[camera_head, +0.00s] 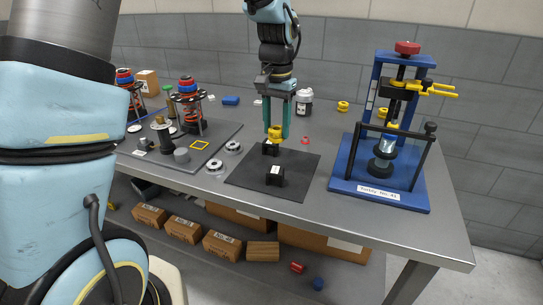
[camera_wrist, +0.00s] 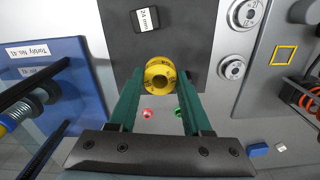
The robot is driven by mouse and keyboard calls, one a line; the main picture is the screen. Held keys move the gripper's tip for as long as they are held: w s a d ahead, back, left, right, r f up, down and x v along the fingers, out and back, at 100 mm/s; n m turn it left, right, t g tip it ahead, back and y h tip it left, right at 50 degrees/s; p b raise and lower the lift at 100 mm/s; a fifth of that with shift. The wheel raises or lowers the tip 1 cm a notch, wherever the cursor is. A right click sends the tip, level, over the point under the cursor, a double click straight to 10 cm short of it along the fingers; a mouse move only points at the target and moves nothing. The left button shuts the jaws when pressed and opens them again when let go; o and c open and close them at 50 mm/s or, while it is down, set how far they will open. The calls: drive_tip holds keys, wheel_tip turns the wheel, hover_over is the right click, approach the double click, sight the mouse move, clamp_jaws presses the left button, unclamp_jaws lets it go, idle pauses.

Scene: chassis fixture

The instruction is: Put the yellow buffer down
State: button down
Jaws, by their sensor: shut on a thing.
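The yellow buffer (camera_head: 274,131) is a short yellow ring-like piece with a hole. My gripper (camera_head: 277,134) points down with its teal fingers shut on the buffer, over the far part of the black mat (camera_head: 297,162). The wrist view shows the buffer (camera_wrist: 160,75) between the two fingertips (camera_wrist: 159,86). The far black block (camera_head: 270,148) is just below the buffer in the head view; I cannot tell whether they touch. The near black block (camera_head: 275,177) carries a white label and is clear; it also shows in the wrist view (camera_wrist: 146,19).
A blue press fixture (camera_head: 380,192) stands right of the mat. Left are silver rings (camera_head: 215,166) and a grey plate (camera_head: 203,151) with a spring assembly (camera_head: 188,106). Behind are a white jar (camera_head: 304,103) and two yellow rings (camera_head: 343,106). The mat's right side is bare.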

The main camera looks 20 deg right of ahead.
wheel_tip(320, 180, down, 9)
drive_tip(key=shift+r+p, duration=0.15)
drive_tip(key=shift+p, duration=0.85)
drive_tip(key=shift+c, duration=1.7)
unclamp_jaws()
